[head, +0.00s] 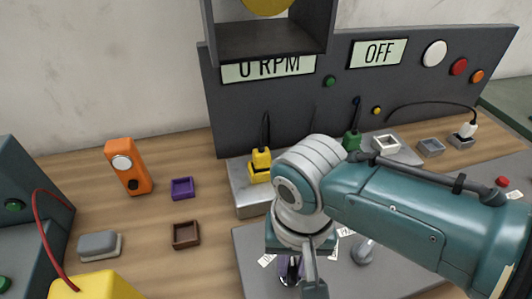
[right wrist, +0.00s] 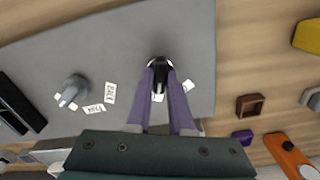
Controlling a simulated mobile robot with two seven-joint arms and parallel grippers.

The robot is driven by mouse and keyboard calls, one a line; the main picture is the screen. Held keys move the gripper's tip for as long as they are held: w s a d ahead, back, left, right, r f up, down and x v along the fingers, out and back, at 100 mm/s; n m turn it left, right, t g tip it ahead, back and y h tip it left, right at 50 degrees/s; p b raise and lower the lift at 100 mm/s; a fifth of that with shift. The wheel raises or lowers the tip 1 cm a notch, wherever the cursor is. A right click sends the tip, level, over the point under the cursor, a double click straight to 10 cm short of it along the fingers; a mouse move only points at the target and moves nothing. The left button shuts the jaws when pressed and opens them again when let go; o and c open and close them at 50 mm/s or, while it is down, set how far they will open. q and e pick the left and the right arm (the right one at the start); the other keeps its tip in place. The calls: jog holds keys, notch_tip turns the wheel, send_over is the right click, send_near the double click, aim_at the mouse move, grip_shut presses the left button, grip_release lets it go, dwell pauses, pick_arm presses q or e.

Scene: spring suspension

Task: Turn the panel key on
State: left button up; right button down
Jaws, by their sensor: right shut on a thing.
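My right gripper (head: 291,276) points down over the grey control plate (head: 250,250) at the front of the bench. In the right wrist view its two purple fingers (right wrist: 160,75) are shut on a dark, round-headed key (right wrist: 159,65), with small white labels beside it. In the head view my wrist and arm hide most of the key. I cannot tell its exact turn angle. A grey knob (head: 363,252) stands to the right on the same plate; it also shows in the right wrist view (right wrist: 72,91). The display (head: 378,53) reads OFF. My left gripper is not in view.
Yellow (head: 260,165) and green (head: 352,140) plugs stand behind my wrist. An orange device (head: 128,166) and small trays (head: 186,234) lie left, with free wood between.

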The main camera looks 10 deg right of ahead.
jog(key=shift+m+p, duration=0.35)
jog(key=shift+m, duration=0.95)
jog(key=c, duration=0.8)
grip_release()
